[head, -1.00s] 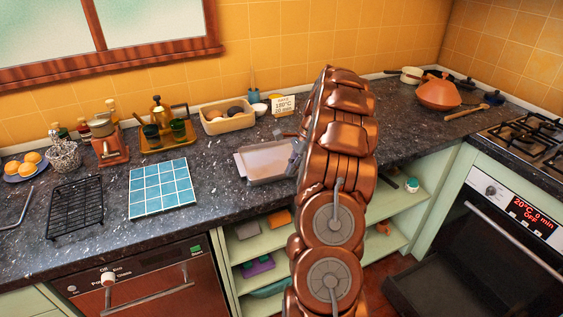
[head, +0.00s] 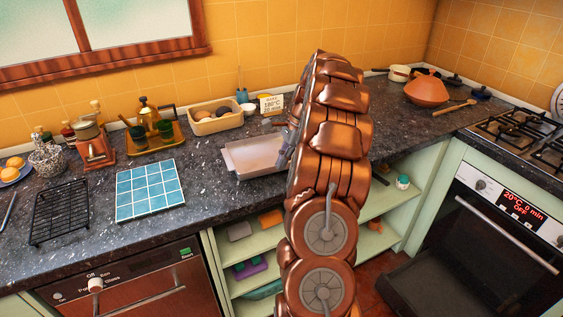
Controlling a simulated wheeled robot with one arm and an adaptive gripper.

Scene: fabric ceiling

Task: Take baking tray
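The baking tray (head: 253,156), a shallow grey metal tray, is on the left of my copper arm, over the middle of the dark counter. It appears slightly raised from the counter. Its right end is hidden behind my arm. My gripper (head: 289,143) is at this right end, and only a small grey part of it shows past the arm. The fingertips are hidden, but the tray has shifted up with the gripper at its edge, so it appears shut on the tray.
A blue tiled mat (head: 151,190) and a black wire rack (head: 60,212) lie to the left. A bin (head: 215,122) and a sign reading 180°C, 20 min (head: 272,104) stand behind. The oven (head: 500,240) at right has its door down and reads 20°C, off.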

